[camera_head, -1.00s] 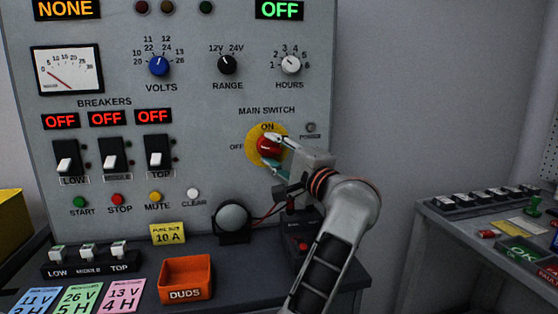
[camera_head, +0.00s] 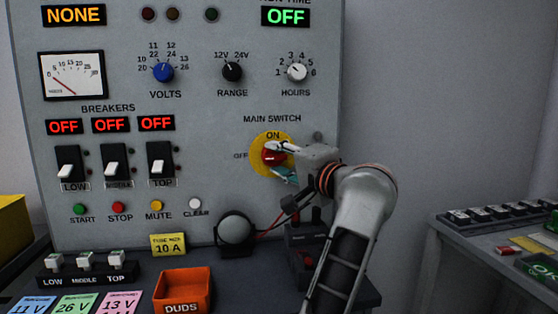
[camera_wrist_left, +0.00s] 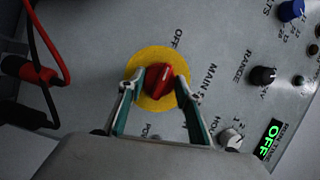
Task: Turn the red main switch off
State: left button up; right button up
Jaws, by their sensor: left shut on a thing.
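The red main switch (camera_head: 273,156) is a knob on a round yellow plate (camera_head: 256,148), under the MAIN SWITCH label on the grey panel. ON is printed above it and OFF at its left. My left gripper (camera_head: 281,162) has its fingers on both sides of the knob, shut on it. In the left wrist view the red knob (camera_wrist_left: 159,81) sits between the fingertips of the gripper (camera_wrist_left: 158,84). Its white mark points up and right in that turned picture, between the OFF side and the ON side; the exact setting is unclear. My right gripper is not in view.
The panel holds VOLTS (camera_head: 163,72), RANGE (camera_head: 232,71) and HOURS (camera_head: 297,72) knobs, and breakers reading OFF. A grey dome (camera_head: 236,228) and an orange DUDS bin (camera_head: 183,290) stand below. A side table (camera_head: 455,238) is at the right.

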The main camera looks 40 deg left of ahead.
pick_arm(q)
jog(key=shift+f, duration=0.15)
jog(key=o, duration=1.1)
jog(key=shift+d, duration=0.1)
jog(key=v, duration=0.7)
jog(key=shift+s+d, duration=0.1)
